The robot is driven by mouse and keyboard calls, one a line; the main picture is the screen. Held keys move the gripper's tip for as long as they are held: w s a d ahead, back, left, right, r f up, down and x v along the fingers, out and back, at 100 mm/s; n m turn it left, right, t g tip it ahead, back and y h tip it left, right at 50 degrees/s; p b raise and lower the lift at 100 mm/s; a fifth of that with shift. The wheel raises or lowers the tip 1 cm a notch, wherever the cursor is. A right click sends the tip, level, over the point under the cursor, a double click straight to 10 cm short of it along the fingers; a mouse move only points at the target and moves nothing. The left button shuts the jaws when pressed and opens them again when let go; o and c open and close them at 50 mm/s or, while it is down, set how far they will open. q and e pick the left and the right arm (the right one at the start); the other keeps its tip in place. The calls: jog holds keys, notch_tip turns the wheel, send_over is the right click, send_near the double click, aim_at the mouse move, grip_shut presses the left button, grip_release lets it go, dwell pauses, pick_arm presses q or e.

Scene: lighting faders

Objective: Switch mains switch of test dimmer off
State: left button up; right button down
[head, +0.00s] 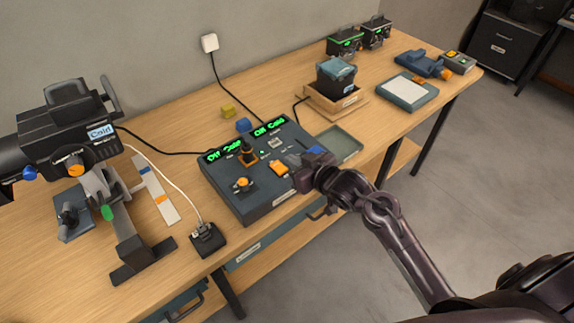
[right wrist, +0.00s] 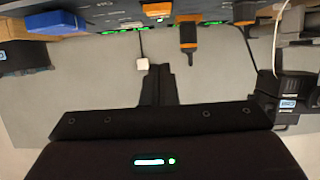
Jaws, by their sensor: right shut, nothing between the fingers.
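The test dimmer (head: 250,206) is a dark grey console on the wooden bench, with two lit green displays (head: 268,127) along its back that seem to read "Off Cold". An orange rocker (head: 279,168), which looks like the mains switch, sits near its front right. It also shows at the top of the right wrist view (right wrist: 157,9); its on or off position is too small to tell. My right gripper (head: 297,178) is shut and empty, just right of the rocker over the console's front right part. Contact cannot be told. My left gripper is out of view.
An orange-based black knob (head: 247,154) and another orange knob (head: 242,184) stand up from the console. A stage lamp (head: 75,115) is at the left, with a black socket box (head: 207,239) before it. A shallow green tray (head: 338,144) lies right of the console.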

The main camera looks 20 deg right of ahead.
aim_at(287, 176)
jog(key=x, duration=0.3)
jog(key=shift+w+a+r+p, duration=0.1)
jog(key=shift+w+p, duration=0.2)
jog(key=shift+p, duration=0.05)
notch_tip(287, 176, down, 3)
jog(key=shift+s+r+p, duration=0.1)
jog(key=shift+s+p, duration=0.05)
jog(key=shift+p, duration=0.3)
jog(key=shift+s+f, duration=0.15)
jog(key=shift+f, duration=0.65)
